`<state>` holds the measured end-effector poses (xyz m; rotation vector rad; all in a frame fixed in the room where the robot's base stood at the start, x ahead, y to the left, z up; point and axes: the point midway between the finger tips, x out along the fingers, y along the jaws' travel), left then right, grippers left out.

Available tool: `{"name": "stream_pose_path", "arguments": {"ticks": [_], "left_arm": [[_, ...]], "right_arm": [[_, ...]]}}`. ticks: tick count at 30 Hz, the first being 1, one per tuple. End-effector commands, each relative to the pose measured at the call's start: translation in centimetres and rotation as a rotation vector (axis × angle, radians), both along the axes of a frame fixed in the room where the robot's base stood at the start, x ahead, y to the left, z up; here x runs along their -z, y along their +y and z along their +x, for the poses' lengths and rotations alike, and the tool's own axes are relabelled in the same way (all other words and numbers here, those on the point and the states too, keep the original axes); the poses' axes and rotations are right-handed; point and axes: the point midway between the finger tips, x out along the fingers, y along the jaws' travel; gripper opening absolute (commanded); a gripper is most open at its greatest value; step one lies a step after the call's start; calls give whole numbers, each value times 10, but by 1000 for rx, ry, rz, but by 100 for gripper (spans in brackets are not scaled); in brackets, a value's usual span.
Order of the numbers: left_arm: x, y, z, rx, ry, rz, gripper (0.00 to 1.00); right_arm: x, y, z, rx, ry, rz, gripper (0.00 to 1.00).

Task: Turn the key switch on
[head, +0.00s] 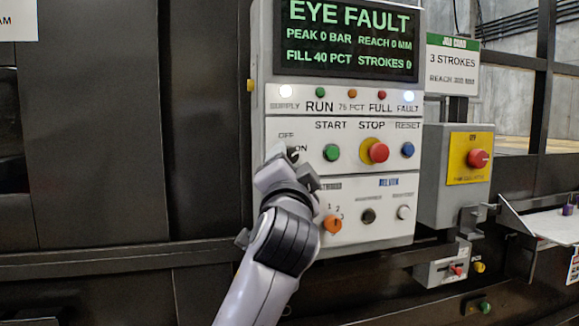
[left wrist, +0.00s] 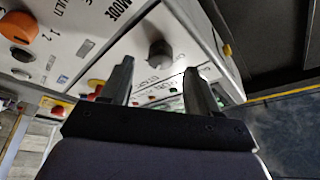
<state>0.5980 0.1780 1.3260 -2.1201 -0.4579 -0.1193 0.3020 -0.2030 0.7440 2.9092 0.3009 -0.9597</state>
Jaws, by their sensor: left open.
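The key switch (head: 293,153) is a dark round knob beside the OFF and ON labels at the left of the white control panel. It is partly hidden behind my gripper in the head view. In the left wrist view the knob (left wrist: 159,53) shows beyond and between the two fingers. My left gripper (head: 279,163) is right in front of the switch. In the left wrist view the left gripper (left wrist: 158,75) is open, with a finger on each side of the knob's line. I cannot tell whether a finger touches it. My right gripper is not in view.
Close by are the green START button (head: 331,152), red STOP button (head: 379,152), blue RESET button (head: 408,150) and orange selector (head: 332,224). The display (head: 347,40) reads EYE FAULT. A grey box with a red knob (head: 478,158) stands to the right.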

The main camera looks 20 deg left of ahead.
Motion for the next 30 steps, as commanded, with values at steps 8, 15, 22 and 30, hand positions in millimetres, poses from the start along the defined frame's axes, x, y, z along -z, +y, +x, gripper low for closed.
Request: {"name": "stream_pose_path", "arguments": {"ticks": [8,15,22,30], "left_arm": [[9,-8,-28,0,1,0,61],[9,-9,-31,0,2,0,61],[9,-9,-31,-1,2,0,61],[74,-8,-14,61,90,-40,61]], "right_arm": [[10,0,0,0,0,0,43],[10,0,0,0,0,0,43],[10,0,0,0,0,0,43],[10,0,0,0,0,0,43]]}}
